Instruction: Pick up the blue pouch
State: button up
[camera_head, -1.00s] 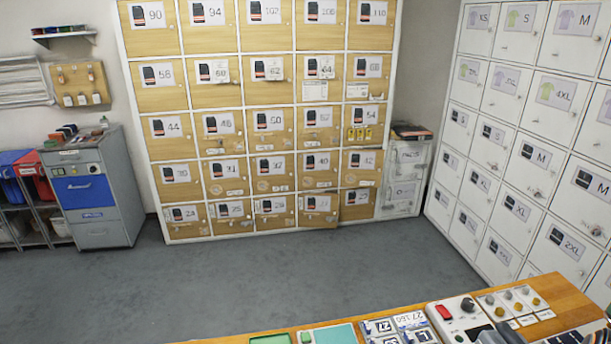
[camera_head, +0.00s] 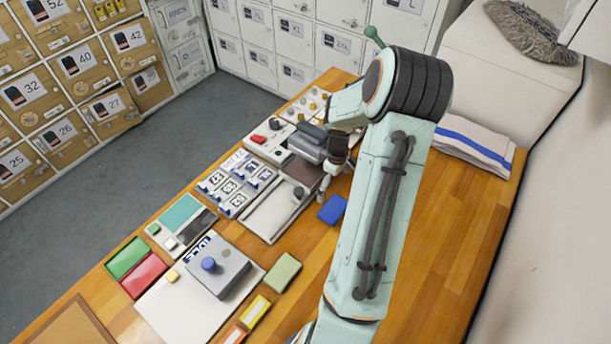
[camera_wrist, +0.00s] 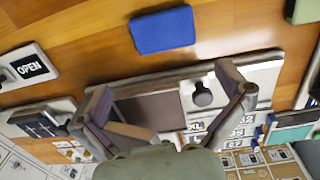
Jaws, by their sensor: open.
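The blue pouch (camera_head: 332,209) lies flat on the wooden table, just in front of a grey board, to the left of my arm. In the wrist view the blue pouch (camera_wrist: 162,31) is at the top centre, beyond my fingertips. My gripper (camera_wrist: 168,84) is open and empty, its two fingers spread wide over the board with the dark panel and round knob. In the head view my gripper (camera_head: 322,170) is small and partly hidden by my arm, a little behind the pouch. The pouch is not touched by the fingers in the wrist view.
A board with a dark panel and knob (camera_head: 278,212) lies beside the pouch. A green pad (camera_head: 282,272) and a grey box with a blue knob (camera_head: 218,266) are nearer left. A folded white cloth with a blue stripe (camera_head: 472,143) lies right. Bare wood (camera_head: 440,240) is free at right.

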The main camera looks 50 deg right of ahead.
aim_at(333, 207)
jog(key=f, duration=0.8)
jog(key=shift+s+a, duration=0.2)
jog(key=shift+s, duration=0.15)
jog(key=c, duration=0.9)
